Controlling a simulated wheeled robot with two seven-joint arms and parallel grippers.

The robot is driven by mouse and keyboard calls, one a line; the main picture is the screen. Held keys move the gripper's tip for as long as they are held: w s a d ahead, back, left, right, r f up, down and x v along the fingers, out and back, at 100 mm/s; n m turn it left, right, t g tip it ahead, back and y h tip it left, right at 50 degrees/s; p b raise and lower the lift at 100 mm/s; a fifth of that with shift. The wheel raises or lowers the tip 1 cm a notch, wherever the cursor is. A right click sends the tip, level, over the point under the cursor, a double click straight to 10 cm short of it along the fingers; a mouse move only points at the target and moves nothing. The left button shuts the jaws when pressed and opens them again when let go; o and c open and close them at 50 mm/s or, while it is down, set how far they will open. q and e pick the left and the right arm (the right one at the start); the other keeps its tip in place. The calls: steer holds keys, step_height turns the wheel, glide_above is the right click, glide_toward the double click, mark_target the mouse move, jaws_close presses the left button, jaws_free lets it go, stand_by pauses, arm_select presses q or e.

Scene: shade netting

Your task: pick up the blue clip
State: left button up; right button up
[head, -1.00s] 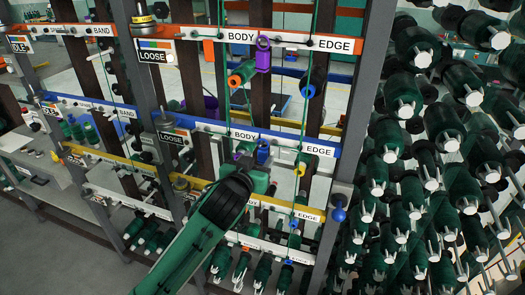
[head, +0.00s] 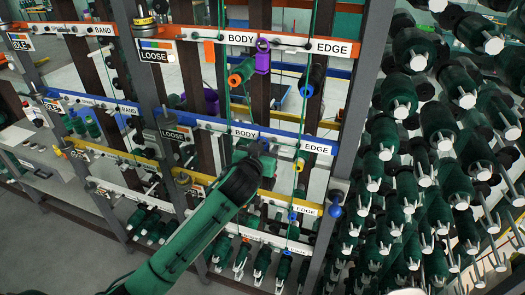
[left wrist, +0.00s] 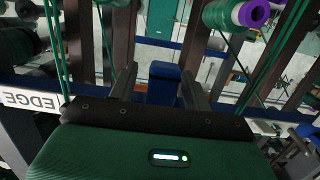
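The blue clip (left wrist: 165,86) shows in the left wrist view as a blue block at the blue rail, between the two fingers of my left gripper (left wrist: 160,88). The fingers are apart, with a visible gap on the clip's left side; contact on the right is unclear. In the head view my left gripper (head: 262,148) is up at the blue rail (head: 215,124), just below the BODY label (head: 245,133), and largely hides the clip. My right gripper is not in view.
Thin green cords run down past the rails near my gripper. A dark post (head: 352,120) stands right, with many green spools (head: 440,130) beyond it.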

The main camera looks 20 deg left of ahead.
arm_select(q)
steer(key=c, duration=1)
steer(key=shift+r, duration=0.1)
steer(key=shift+s+a+r+p, duration=0.2)
steer(key=shift+s+p, duration=0.55)
steer(key=shift+s, duration=3.6)
steer(key=shift+s+a+r+p, duration=0.1)
steer(key=shift+s+r+p, duration=0.4)
steer(key=shift+s, duration=3.85)
steer(key=shift+s+a+r+p, duration=0.15)
steer(key=shift+s+p, duration=0.8)
steer(key=shift+s, duration=3.4)
steer(key=shift+f, duration=0.1)
